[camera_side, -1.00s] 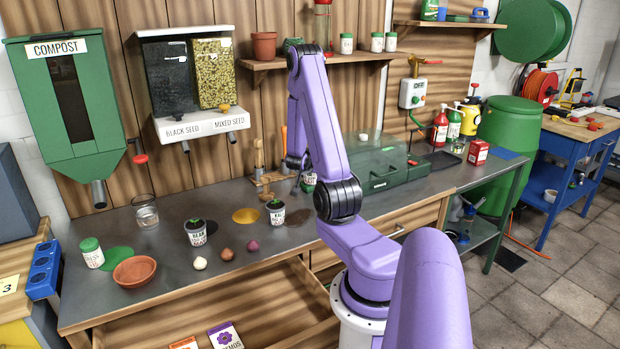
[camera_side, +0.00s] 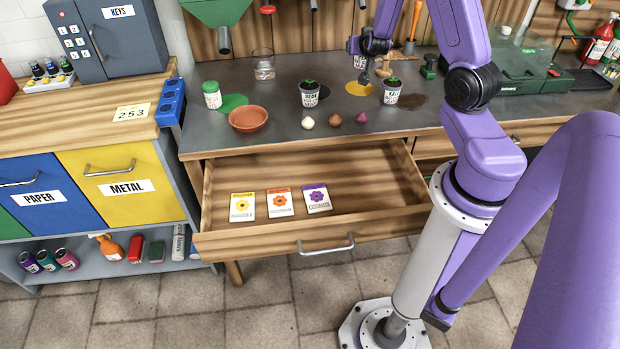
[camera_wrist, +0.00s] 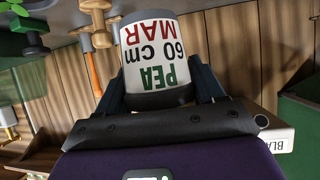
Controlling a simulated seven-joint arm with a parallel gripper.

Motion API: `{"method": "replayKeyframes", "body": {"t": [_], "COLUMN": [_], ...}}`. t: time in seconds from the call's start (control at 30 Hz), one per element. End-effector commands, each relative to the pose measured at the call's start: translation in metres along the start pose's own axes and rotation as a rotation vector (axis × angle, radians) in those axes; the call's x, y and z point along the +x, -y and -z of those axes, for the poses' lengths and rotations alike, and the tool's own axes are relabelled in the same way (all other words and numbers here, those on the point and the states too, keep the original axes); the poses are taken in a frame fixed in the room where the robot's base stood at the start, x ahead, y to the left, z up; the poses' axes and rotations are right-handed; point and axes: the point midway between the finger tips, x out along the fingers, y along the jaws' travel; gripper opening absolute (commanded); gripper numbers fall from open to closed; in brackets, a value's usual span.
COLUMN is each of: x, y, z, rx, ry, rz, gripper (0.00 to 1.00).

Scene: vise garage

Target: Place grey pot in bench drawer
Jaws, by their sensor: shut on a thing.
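My gripper (camera_side: 371,66) is shut on a grey pot (camera_wrist: 159,62) with a white label reading "PEA 60 cm MAR". The wrist view shows the pot upside down in the picture, between the two dark fingers. In the side view my gripper is above the rear of the bench, and the pot (camera_side: 359,62) shows as a small pale shape beside it, partly hidden. The bench drawer (camera_side: 320,185) is pulled open at front centre, below and in front of my gripper. Its floor is bare apart from three seed packets.
Two labelled pots with seedlings stand on the bench (camera_side: 285,125): a bean pot (camera_side: 310,94) and another pot (camera_side: 391,91). Bulbs (camera_side: 335,120), a terracotta saucer (camera_side: 248,119) and a glass (camera_side: 263,65) also stand there. A green case (camera_side: 515,68) is at right.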

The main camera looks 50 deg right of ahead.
Motion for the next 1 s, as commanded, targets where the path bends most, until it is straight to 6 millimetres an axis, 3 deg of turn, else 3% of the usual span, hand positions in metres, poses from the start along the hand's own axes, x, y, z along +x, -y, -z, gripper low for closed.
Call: {"method": "replayKeyframes", "body": {"t": [0.03,0.2,0.5,0.7,1.0], "x": [-0.006,-0.031,-0.093,-0.136,-0.176], "y": [0.018,0.073,0.156,0.192,0.216], "z": [-0.004,-0.018,-0.052,-0.076,-0.099], "rx": [-0.026,-0.107,-0.251,-0.329,-0.396], "ry": [0.0,-0.001,-0.001,-0.001,0.0], "rz": [0.048,0.196,0.46,0.605,0.729], "gripper": [0.34,0.34,0.34,0.34,0.34]}}
